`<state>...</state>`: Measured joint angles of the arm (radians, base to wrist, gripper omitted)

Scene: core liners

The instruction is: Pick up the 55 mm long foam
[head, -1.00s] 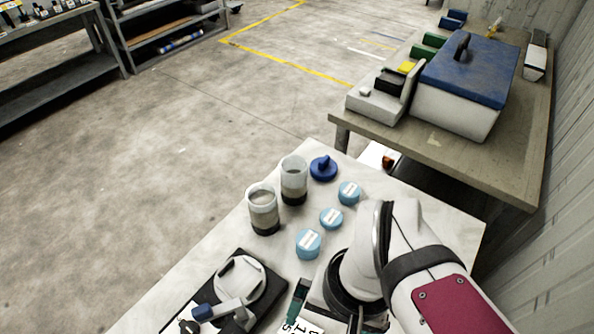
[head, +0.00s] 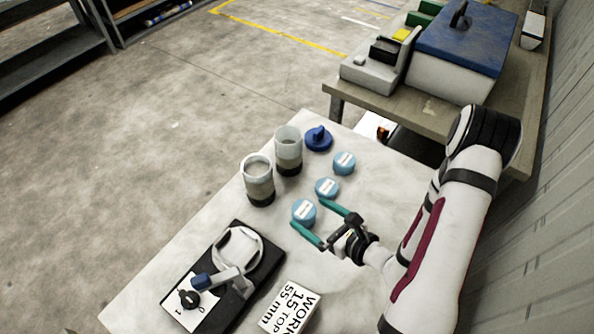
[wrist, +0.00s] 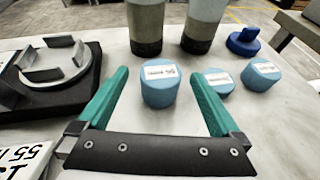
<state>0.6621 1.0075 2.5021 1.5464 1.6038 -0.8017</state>
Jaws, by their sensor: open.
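Three short light-blue foam cylinders with white labels stand on the pale table: the near one (head: 304,216), the middle one (head: 327,187) and the far one (head: 344,163). The label lengths are too small to read surely. My gripper (head: 308,212) is open, with its green fingers pointing at the near foam. In the wrist view the near foam (wrist: 158,92) stands upright between and slightly beyond the fingertips and looks tallest. The middle foam (wrist: 216,80) is partly behind the right finger. A card (head: 290,306) reads "WORK 15 TOP 55 mm".
Two clear cylinders with dark bases, one nearer (head: 258,180) and one farther (head: 288,152), stand behind the foams. A blue knobbed cap (head: 318,139) sits beyond. A black fixture with a white ring (head: 236,262) lies at the near left. The table's right part is clear.

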